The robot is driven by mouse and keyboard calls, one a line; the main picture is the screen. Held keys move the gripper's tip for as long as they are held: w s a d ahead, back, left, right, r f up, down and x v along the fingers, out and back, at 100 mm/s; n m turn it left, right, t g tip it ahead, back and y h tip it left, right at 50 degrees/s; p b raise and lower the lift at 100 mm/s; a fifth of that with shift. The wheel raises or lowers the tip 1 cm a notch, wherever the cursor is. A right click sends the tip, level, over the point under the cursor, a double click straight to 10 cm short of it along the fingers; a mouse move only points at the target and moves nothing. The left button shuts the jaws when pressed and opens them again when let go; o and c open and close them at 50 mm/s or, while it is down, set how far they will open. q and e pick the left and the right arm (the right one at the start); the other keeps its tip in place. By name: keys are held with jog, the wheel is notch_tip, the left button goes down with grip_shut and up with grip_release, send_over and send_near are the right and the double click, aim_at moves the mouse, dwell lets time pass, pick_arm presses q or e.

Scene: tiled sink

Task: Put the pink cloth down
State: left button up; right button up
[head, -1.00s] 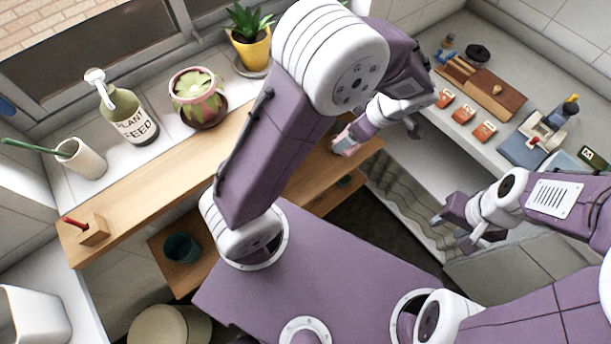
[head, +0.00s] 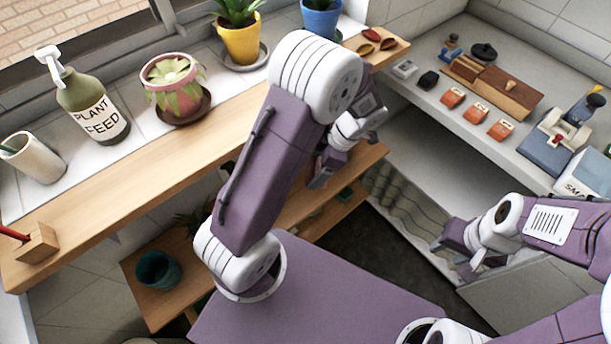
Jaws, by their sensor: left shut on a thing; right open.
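My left gripper (head: 322,172) is beside the long wooden shelf (head: 120,210), partly hidden behind my own purple arm. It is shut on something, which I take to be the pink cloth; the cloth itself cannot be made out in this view. My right gripper (head: 455,257) is open and empty at the right, in front of the open cabinet space below the counter.
A plant feed bottle (head: 95,105), a pink pot (head: 172,80), a yellow pot (head: 238,40) and a blue pot (head: 321,18) stand on the sill. A teal pot (head: 157,270) stands lower. Orange cards (head: 476,112) and a wooden box (head: 495,85) occupy the right counter.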

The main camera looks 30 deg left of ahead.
aim_at(306, 174)
pick_arm(q)
jog(key=a, duration=0.1)
jog(key=a+f, duration=0.2)
jog(key=shift+s+a, duration=0.2)
jog(key=shift+s, duration=0.05)
notch_tip(306, 174, down, 4)
jog(key=shift+f, duration=0.1)
